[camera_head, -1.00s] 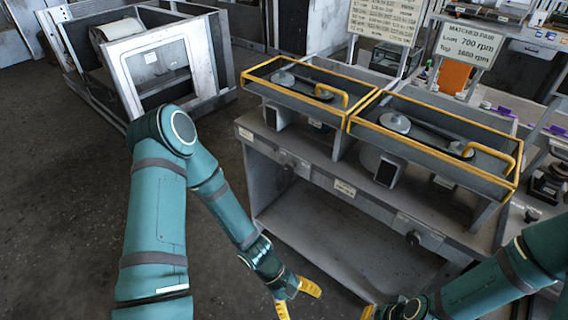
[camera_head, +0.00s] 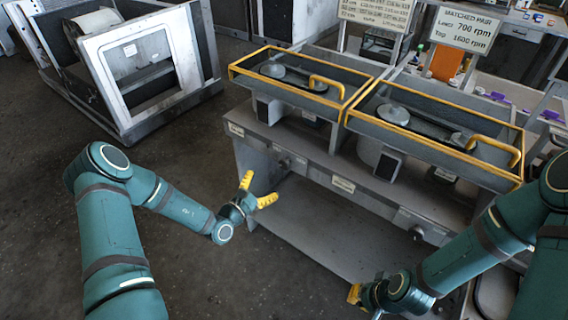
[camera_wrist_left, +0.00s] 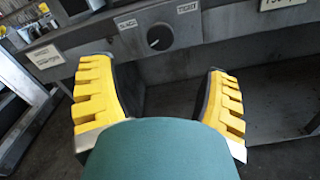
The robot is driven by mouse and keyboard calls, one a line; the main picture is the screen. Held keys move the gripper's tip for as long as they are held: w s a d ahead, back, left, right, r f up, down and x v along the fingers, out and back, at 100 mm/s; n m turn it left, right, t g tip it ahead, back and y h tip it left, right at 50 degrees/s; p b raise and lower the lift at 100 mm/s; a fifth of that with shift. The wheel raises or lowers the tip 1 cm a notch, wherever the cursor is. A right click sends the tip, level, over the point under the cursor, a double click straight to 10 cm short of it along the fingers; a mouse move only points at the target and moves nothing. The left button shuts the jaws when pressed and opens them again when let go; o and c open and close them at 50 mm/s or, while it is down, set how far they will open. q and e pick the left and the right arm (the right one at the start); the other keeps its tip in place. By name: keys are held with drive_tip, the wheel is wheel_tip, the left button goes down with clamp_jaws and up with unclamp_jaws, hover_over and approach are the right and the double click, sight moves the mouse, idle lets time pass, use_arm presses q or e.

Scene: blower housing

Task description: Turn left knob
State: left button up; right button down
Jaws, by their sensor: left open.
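The left knob (camera_head: 284,163) is a small dark round knob on the front rail of the grey bench. It also shows in the left wrist view as a black round dial (camera_wrist_left: 159,36) with a light pointer mark, between two small labels. My left gripper (camera_head: 257,190) is open and empty, with its yellow fingers in front of and below the left end of the rail. In the left wrist view its fingers stand apart (camera_wrist_left: 156,85), with the knob above and between them, not touched. My right gripper (camera_head: 366,300) is low in front of the bench, partly hidden; its opening is unclear.
The right knob (camera_head: 417,232) sits farther right on the rail. Two yellow-edged belt trays (camera_head: 293,88) with handles top the bench (camera_head: 343,184). A grey metal housing (camera_head: 140,75) stands at the back left.

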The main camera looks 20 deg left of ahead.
sight(284, 165)
use_arm(q)
drive_tip(key=b+x, duration=0.1)
drive_tip(key=x, duration=1.1)
drive_tip(key=shift+s+b, duration=0.1)
drive_tip(key=shift+b, duration=0.25)
drive_tip(key=shift+c, duration=0.2)
drive_tip(key=c, duration=1.1)
